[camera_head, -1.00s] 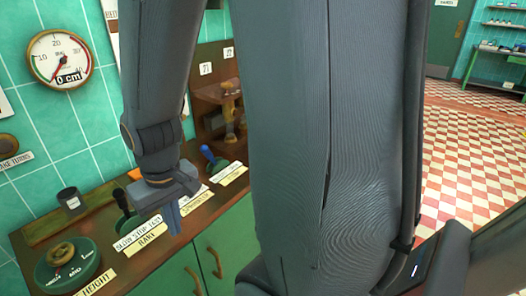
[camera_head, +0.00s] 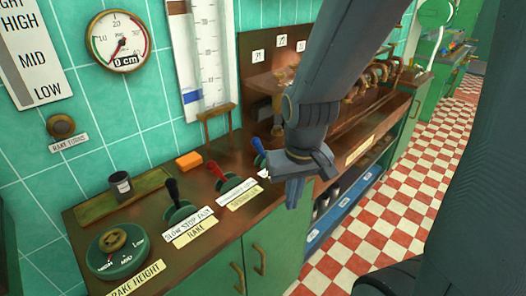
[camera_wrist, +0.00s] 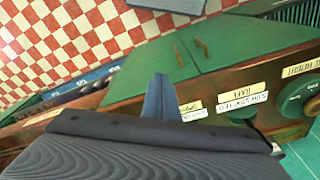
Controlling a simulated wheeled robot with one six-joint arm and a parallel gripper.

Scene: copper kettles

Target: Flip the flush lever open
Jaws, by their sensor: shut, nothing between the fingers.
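A row of levers stands on the wooden counter (camera_head: 150,222): a black one (camera_head: 173,190) behind a RAKE label, a red one (camera_head: 216,171) to its right, and a blue one (camera_head: 258,147) farther right. In the wrist view my gripper (camera_wrist: 161,80) shows above the cabinet front.
A RAKE HEIGHT dial (camera_head: 118,252) sits at the counter's near left, beside a dark cup (camera_head: 121,185). An orange block (camera_head: 189,161) lies behind the levers. Green cabinet doors (camera_head: 262,245) are below. Copper piping (camera_head: 365,80) stands to the right. The checkered floor (camera_head: 335,262) is open.

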